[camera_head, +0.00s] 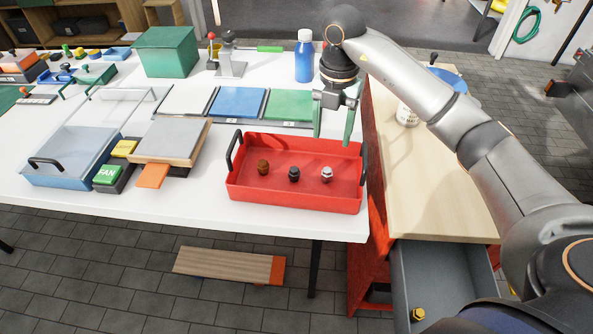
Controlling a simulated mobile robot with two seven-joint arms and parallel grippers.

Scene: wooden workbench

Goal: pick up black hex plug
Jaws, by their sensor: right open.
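A red tray (295,198) with black handles sits at the front right of the white table. Inside it three small plugs stand in a row: a brown one (263,167) at left, the black hex plug (293,174) in the middle, and a silver-grey one (327,174) at right. My right gripper (332,138) hangs from above over the back right part of the tray. Its greenish fingers are apart and nothing is between them. It is up and to the right of the black plug, not touching it. My left gripper is out of view.
A blue bottle (304,58) stands behind my right gripper. Blue and green panels (238,102) lie behind the tray. An open grey drawer (440,275) holds a yellow bolt (417,314).

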